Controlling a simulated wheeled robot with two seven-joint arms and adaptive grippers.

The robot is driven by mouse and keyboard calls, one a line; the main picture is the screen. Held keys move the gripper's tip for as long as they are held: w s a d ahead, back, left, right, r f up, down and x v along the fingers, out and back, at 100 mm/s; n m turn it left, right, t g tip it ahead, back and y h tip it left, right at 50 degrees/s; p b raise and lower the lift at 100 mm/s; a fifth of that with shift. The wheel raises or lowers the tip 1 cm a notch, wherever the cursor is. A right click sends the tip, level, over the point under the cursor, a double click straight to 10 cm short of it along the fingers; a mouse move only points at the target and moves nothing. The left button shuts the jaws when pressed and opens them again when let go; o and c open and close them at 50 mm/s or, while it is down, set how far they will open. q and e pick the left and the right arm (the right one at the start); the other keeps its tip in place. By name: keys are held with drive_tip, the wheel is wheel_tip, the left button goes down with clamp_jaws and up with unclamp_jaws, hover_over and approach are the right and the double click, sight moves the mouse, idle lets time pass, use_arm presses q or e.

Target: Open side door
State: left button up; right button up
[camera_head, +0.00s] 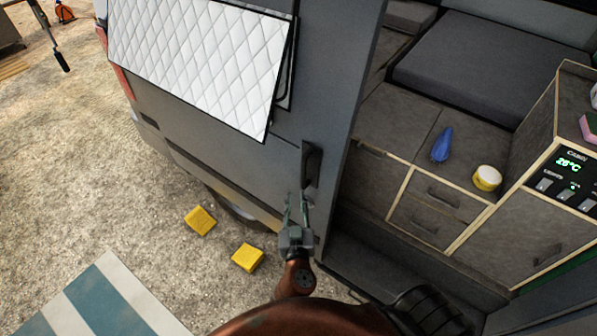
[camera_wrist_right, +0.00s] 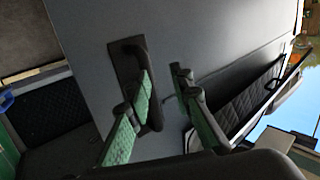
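The grey van's side door (camera_head: 287,160) stands partly open, with the van's interior showing to its right. Its black handle (camera_head: 312,163) sits upright near the door's right edge; it also shows in the wrist view (camera_wrist_right: 154,105). My right gripper (camera_head: 296,202) is open, its two green-padded fingers apart, just below the handle in the head view. In the wrist view one finger of my right gripper (camera_wrist_right: 163,82) overlaps the handle and the other is to its right. Whether that finger touches the handle I cannot tell. My left gripper is not in view.
A quilted white window cover (camera_head: 200,60) hangs at the van's window. Two yellow blocks (camera_head: 200,220) (camera_head: 247,257) lie on the gravel by the wheel. Inside are a cabinet with drawers (camera_head: 430,208), a blue bottle (camera_head: 442,145) and a yellow-white jar (camera_head: 487,178).

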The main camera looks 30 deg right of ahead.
sight(303, 176)
wheel_tip(303, 176, up, 5)
drive_tip(key=s+d+m+h, duration=0.1)
drive_tip(key=d+m, duration=0.1)
drive_tip(key=p+x, duration=0.2)
drive_tip(key=x, duration=0.4)
drive_tip(key=shift+a+r, duration=0.1)
drive_tip(key=shift+a, duration=0.1)
drive_tip(key=shift+w+d, duration=0.3)
drive_tip(key=shift+w, duration=0.1)
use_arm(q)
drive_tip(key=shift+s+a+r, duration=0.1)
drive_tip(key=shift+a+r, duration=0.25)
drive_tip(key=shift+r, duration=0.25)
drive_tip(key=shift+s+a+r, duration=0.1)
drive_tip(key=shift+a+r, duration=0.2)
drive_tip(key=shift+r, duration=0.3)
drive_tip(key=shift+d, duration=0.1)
use_arm(e)
clamp_jaws()
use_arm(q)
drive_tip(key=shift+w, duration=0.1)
